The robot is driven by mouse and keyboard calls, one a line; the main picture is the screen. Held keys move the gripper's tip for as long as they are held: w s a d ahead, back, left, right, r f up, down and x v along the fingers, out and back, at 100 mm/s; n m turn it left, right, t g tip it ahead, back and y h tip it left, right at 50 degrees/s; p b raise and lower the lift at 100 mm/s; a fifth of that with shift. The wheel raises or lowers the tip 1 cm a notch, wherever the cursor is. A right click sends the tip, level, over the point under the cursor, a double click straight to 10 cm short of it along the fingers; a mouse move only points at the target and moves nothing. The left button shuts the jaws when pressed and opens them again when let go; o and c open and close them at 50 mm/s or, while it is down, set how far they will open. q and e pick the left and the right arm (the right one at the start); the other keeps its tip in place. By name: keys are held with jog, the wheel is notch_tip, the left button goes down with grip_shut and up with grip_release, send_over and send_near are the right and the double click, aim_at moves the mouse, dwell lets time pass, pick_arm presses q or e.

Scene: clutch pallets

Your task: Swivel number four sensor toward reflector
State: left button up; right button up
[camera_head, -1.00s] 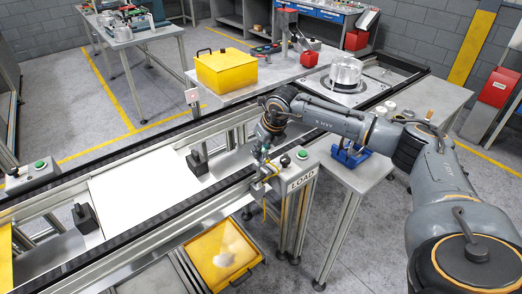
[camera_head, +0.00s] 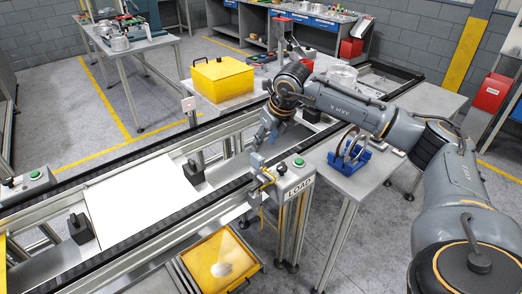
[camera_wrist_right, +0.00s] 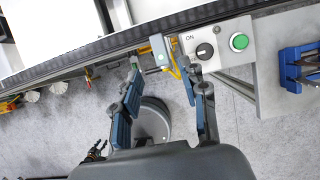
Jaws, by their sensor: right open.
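A small grey-blue sensor (camera_head: 257,161) with a yellow cable is mounted on the near conveyor rail, left of the LOAD box; it also shows in the right wrist view (camera_wrist_right: 159,46). I cannot read a number on it. A pale square plate on a post (camera_head: 188,104), which looks like the reflector, stands across the conveyor. My right gripper (camera_head: 263,143) is just above the sensor in the head view. In the right wrist view its fingers (camera_wrist_right: 162,72) are spread, with the sensor ahead of the gap, seemingly apart from them.
The LOAD control box (camera_head: 296,178) with a black knob and green button is close to the right of the sensor. A blue fixture (camera_head: 349,154) holding rings stands on the side table. A yellow bin (camera_head: 222,258) is below the rail. White sheet (camera_head: 140,200) lies on the conveyor.

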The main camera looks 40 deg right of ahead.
jog(key=shift+v, duration=1.25)
